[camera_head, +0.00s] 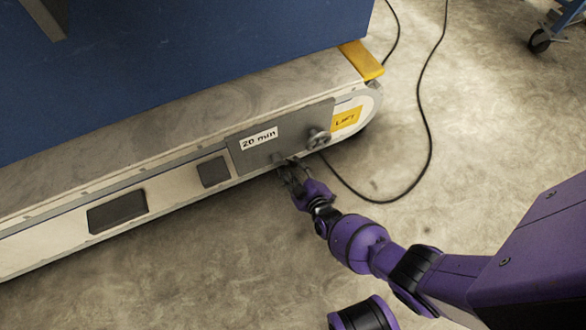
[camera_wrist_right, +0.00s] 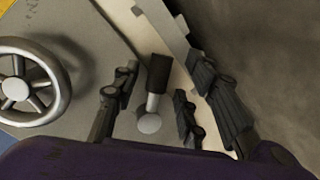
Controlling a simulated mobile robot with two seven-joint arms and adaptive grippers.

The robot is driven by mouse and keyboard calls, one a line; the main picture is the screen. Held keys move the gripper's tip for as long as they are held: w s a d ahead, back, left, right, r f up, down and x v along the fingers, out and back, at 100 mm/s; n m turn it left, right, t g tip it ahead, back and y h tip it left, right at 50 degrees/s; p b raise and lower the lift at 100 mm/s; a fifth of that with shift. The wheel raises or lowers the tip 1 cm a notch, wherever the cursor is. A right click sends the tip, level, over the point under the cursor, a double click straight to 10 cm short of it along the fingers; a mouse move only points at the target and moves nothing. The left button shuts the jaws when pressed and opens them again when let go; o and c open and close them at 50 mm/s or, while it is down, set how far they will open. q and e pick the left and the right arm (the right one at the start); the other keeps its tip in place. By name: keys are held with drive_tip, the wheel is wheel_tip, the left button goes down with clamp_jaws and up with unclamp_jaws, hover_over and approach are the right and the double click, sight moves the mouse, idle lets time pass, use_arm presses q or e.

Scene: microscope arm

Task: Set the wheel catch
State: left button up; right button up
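The wheel catch appears to be a small lever (camera_wrist_right: 158,74) with a dark grip and a pale metal stem with a rounded end, on the grey panel (camera_head: 244,159) below the handwheel. In the head view it is small and partly hidden by my gripper. The handwheel (camera_head: 317,139) sits to the right on the panel; in the right wrist view the metal wheel (camera_wrist_right: 15,89) is at the left. My right gripper (camera_head: 287,168) is open, its fingers on either side of the lever, with gaps showing in the right wrist view. My left gripper is not in view.
The panel carries a "20 min" label (camera_head: 259,138), with a yellow label (camera_head: 346,121) beside the wheel. The long pale base (camera_head: 170,181) runs left under a blue body (camera_head: 180,60). A black cable (camera_head: 428,140) loops over the floor. Open floor lies in front.

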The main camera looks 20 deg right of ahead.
drive_tip(key=shift+w, duration=0.35)
clamp_jaws()
drive_tip(key=shift+s, duration=0.15)
